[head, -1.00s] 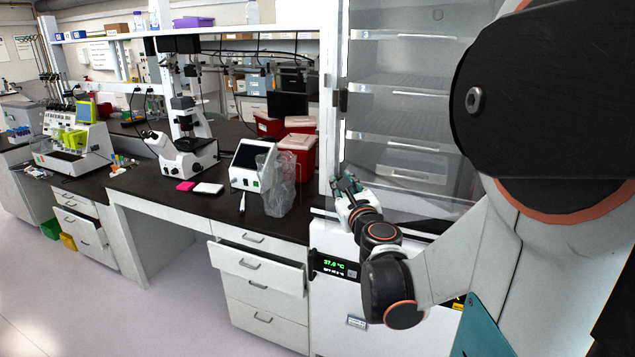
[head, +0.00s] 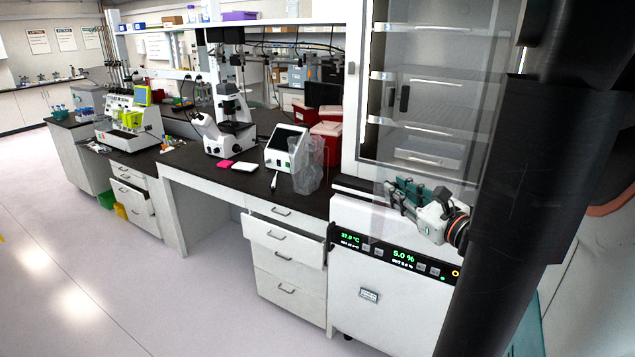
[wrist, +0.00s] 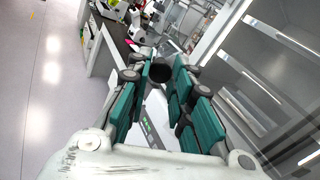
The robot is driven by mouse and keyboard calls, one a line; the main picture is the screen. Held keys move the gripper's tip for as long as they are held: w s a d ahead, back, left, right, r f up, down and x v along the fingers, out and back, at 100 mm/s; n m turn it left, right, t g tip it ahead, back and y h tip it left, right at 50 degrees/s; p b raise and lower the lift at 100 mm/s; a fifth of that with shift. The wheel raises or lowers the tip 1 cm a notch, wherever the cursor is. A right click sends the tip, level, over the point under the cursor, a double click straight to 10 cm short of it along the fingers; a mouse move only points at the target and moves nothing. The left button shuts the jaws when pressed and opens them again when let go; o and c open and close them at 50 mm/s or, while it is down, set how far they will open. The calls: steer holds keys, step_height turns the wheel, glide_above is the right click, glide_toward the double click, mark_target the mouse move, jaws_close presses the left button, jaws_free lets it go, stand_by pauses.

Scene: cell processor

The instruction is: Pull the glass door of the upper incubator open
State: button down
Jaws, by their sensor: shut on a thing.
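A faint pane (head: 377,215) hangs past the cabinet front, so the door appears ajar. Dark upright fittings (head: 404,98) show higher up. My gripper (head: 398,190) is at the lower part of the opening, above the lit panel, shut on the glass door's edge or handle; the exact contact is unclear. In the wrist view my gripper (wrist: 162,85) has a dark round piece (wrist: 160,72) between its green-padded fingers.
A lower unit with a lit display (head: 390,252) stands below the incubator. An open drawer (head: 284,240) juts out to its left. The bench holds a clear bag (head: 307,165), a screen device (head: 285,148) and a microscope (head: 225,125). The floor at left is free.

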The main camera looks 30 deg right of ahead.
steer(key=shift+s+d+n+y, duration=0.1)
steer(key=shift+s+n+y, duration=0.25)
steer(key=shift+s, duration=1.2)
steer(key=c, duration=1.4)
jaws_free()
steer(key=shift+w, duration=0.15)
